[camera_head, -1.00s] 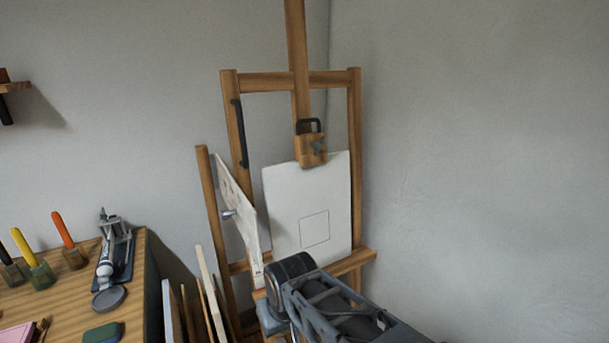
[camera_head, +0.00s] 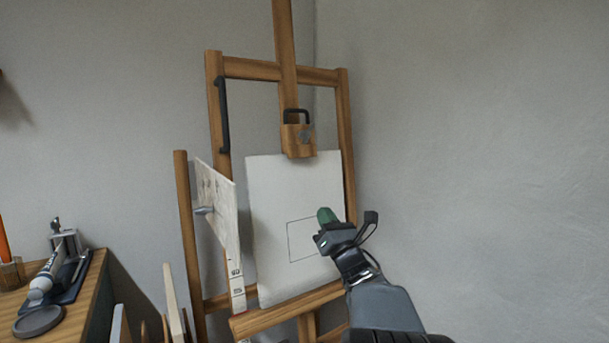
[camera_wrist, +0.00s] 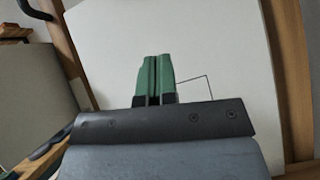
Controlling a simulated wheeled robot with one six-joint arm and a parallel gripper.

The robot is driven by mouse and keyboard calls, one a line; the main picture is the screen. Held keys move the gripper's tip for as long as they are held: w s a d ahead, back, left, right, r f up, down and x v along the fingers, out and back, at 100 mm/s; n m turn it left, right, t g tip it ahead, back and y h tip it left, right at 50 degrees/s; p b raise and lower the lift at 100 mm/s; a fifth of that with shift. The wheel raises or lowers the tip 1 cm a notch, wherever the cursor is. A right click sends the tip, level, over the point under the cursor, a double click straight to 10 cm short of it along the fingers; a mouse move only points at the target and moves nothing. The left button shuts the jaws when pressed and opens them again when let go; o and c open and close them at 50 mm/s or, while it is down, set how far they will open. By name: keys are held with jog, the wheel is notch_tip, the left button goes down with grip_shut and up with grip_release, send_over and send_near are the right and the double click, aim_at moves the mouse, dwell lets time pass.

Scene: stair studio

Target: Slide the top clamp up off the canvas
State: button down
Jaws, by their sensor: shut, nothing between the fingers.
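My gripper (camera_head: 326,215) has green fingertips and is in front of the canvas's right part, below the clamp. In the wrist view my gripper (camera_wrist: 155,75) shows its fingers shut together and empty, with the canvas (camera_wrist: 215,50) filling the background.
The wooden easel (camera_head: 213,110) has a black handle (camera_head: 223,115) on its left post. A hinged panel (camera_head: 216,205) stands at the canvas's left. A workbench (camera_head: 75,300) with a tube and a round lid is at lower left. The wall side at right is clear.

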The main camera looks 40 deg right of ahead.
jog(key=w+r+n, duration=0.1)
jog(key=w+r, duration=0.1)
jog(key=w+r+n+y+p, duration=0.1)
jog(key=w+r, duration=0.1)
jog(key=w+a+r+n+t+y+p, duration=0.1)
jog(key=w+r, duration=0.2)
jog(key=shift+w+r+n, duration=0.1)
jog(key=shift+n, duration=0.2)
jog(key=r, duration=0.3)
jog(key=shift+w+p, duration=0.25)
jog(key=shift+p, duration=0.1)
jog(key=shift+w+d+r, duration=0.1)
jog(key=shift+w+r, duration=0.05)
jog(key=shift+r, duration=0.35)
